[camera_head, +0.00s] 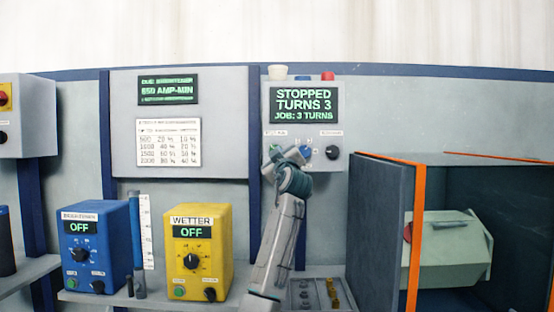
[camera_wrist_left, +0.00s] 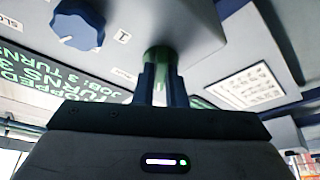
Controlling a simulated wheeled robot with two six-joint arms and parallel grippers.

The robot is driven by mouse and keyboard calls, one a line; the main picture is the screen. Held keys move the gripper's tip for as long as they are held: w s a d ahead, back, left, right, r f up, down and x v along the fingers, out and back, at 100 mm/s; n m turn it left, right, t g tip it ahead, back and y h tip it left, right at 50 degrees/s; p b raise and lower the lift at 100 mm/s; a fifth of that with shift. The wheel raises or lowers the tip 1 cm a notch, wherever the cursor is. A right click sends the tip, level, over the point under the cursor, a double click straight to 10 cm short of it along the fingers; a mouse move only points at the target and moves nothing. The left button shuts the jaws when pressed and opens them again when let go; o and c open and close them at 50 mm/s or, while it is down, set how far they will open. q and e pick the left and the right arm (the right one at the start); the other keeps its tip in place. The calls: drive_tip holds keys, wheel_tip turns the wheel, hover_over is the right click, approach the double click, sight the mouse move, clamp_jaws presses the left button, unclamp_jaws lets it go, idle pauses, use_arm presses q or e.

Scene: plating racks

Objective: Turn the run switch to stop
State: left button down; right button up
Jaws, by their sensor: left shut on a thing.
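The grey control box (camera_head: 329,96) on the back wall shows a green-lettered display (camera_head: 304,104) reading STOPPED, TURNS 3, JOB: 3 TURNS. A blue knob (camera_head: 305,153) and a black knob (camera_head: 332,152) sit on its lower part. My left gripper (camera_head: 276,152) is at the box's lower left corner. In the left wrist view its fingers (camera_wrist_left: 160,80) are shut around a green switch (camera_wrist_left: 159,55) on the box face, beside the blue knob (camera_wrist_left: 78,28). The fingers hide part of the switch, and its turned position cannot be told. My right gripper is not in view.
A blue unit (camera_head: 108,210) and a yellow unit (camera_head: 222,213), both showing OFF, stand on the shelf to the left. An orange-edged dark panel (camera_head: 380,215) stands to the right of my arm. A tray with small parts (camera_head: 302,294) lies low at centre.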

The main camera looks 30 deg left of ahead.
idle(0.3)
use_arm(q)
drive_tip(key=c, duration=1.5)
unclamp_jaws()
